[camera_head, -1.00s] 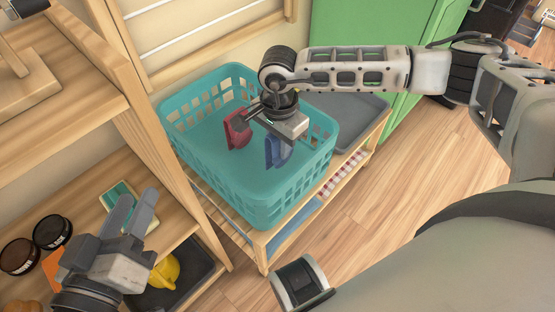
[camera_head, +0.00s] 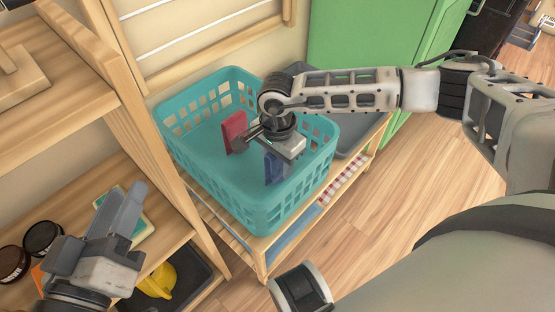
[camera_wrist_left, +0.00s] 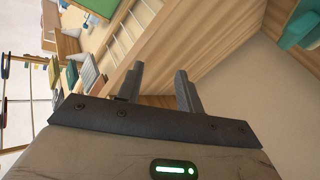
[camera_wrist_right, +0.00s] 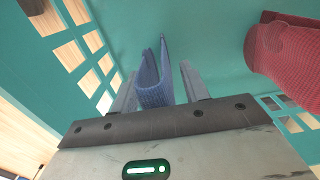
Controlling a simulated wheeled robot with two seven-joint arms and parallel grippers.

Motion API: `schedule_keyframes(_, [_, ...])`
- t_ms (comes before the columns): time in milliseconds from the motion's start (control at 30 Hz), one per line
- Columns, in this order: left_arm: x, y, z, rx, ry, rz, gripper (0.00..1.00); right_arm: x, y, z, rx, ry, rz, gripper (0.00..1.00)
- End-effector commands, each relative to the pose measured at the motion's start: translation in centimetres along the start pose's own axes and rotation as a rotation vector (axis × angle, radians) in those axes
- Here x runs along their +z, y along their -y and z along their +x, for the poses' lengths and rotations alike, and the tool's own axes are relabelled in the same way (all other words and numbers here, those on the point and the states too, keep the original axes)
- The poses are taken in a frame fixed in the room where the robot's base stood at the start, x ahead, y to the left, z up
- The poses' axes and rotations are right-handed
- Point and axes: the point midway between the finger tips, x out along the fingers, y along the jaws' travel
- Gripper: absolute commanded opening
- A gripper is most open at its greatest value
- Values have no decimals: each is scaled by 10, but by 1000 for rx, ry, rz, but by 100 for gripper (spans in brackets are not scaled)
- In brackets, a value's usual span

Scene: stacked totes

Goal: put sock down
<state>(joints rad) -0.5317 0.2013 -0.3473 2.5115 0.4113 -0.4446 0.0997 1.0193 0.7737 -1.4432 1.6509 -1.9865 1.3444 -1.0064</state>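A blue sock (camera_head: 273,168) is inside the teal basket (camera_head: 262,215), below my right gripper (camera_head: 262,142). In the right wrist view the folded blue sock (camera_wrist_right: 152,84) stands between the two fingers of the right gripper (camera_wrist_right: 158,80). The fingers are apart, with a gap between the sock and the right-hand finger. The sock's lower end is hidden. A red sock (camera_head: 233,131) is in the basket to the left of the right gripper, and shows at the right in the right wrist view (camera_wrist_right: 290,52). My left gripper (camera_head: 122,210) is open and empty at the shelf.
The basket stands on a wooden rack (camera_head: 262,262) with a grey tote (camera_head: 352,142) behind it. Wooden shelves (camera_head: 125,110) are at the left, with dark-lidded jars (camera_head: 42,236) and a yellow object (camera_head: 160,280) in a dark tray. A green cabinet (camera_head: 375,35) is behind.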

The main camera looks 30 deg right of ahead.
Motion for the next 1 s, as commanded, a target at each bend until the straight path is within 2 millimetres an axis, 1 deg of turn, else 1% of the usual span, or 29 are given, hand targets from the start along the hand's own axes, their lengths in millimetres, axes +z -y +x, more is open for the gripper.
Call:
schedule_keyframes(167, [-2, -1, 1, 5, -1, 2, 36, 0, 0, -1, 0, 0, 0, 45])
schedule_keyframes(267, [-2, -4, 0, 8, 15, -18, 36, 0, 0, -8, -1, 0, 0, 45])
schedule_keyframes(367, [-2, -4, -2, -8, 34, -3, 36, -1, 0, -25, -2, -1, 1, 45])
schedule_keyframes(433, [0, -3, -3, -25, 55, 12, 36, 0, 1, -41, -4, 0, 0, 45])
schedule_keyframes(533, [12, 5, -5, -60, 105, 48, 36, 0, 1, -64, -3, 0, -1, 45])
schedule_keyframes(700, [12, 8, -7, -88, 132, 97, 36, 0, 0, -97, -2, 0, -1, 45])
schedule_keyframes(833, [13, 11, -8, -101, 146, 124, 36, 0, 0, -114, -2, 0, 0, 45])
schedule_keyframes(1000, [15, 13, -8, -109, 155, 139, 36, 0, 0, -123, 0, 0, 0, 45])
